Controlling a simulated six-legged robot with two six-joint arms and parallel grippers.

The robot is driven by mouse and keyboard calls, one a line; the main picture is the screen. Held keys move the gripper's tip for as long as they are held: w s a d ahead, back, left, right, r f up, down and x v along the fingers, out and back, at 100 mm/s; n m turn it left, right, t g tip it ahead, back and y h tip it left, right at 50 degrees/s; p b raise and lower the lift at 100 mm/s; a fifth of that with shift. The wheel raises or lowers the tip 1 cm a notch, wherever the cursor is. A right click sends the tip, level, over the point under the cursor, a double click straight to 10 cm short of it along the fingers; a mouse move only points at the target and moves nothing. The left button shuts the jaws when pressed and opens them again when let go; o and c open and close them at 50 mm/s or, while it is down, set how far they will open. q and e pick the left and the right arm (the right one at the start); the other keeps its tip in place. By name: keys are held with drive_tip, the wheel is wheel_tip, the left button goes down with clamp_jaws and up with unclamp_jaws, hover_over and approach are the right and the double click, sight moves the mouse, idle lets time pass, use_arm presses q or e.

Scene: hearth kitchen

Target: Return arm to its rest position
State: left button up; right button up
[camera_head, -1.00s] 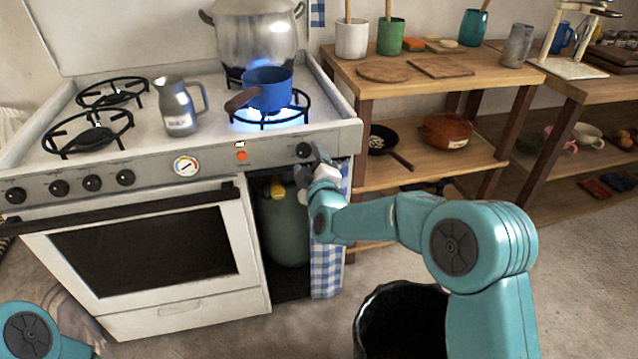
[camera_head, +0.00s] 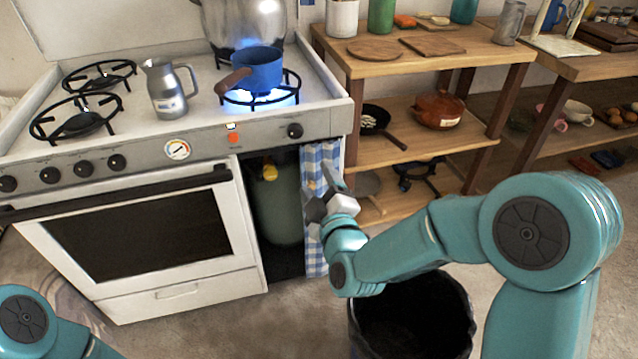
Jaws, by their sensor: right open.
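My right arm reaches in from the lower right. Its right gripper (camera_head: 322,185) is open and empty, in front of the blue checked cloth (camera_head: 316,262) at the stove's right end and apart from the stove knobs. The blue saucepan (camera_head: 259,70) sits on a burner with a blue flame (camera_head: 262,99) lit under it. Of my left arm only a teal joint shows at the lower left corner; its gripper is outside the view.
The white stove (camera_head: 150,262) fills the left. A black bin (camera_head: 414,318) stands under my right forearm. A green gas cylinder (camera_head: 272,208) is in the open bay. A wooden shelf (camera_head: 440,65) stands behind the arm. A metal jug (camera_head: 165,90) is on the stove top.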

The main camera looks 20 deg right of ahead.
drive_tip(key=shift+d, duration=0.15)
drive_tip(key=s+d+f+g+h, duration=0.1)
drive_tip(key=d+f+g, duration=0.25)
drive_tip(key=f, duration=0.85)
drive_tip(key=s+a+f+m+g+y, duration=0.2)
drive_tip(key=s+f+m+g, duration=0.15)
drive_tip(key=s+f, duration=0.55)
drive_tip(key=s+a+f+m+g+y, duration=0.15)
drive_tip(key=s+f+g, duration=0.4)
drive_tip(key=f, duration=0.65)
drive_tip(key=s+a+f+m+g+y, duration=0.25)
drive_tip(key=s+m+g, duration=0.35)
drive_tip(key=s, duration=0.6)
wheel_tip(320, 180, up, 22)
drive_tip(key=m+h+p, duration=0.1)
drive_tip(key=m+p, duration=0.1)
drive_tip(key=p, duration=2)
drive_tip(key=shift+a+t, duration=0.4)
drive_tip(key=shift+t, duration=0.05)
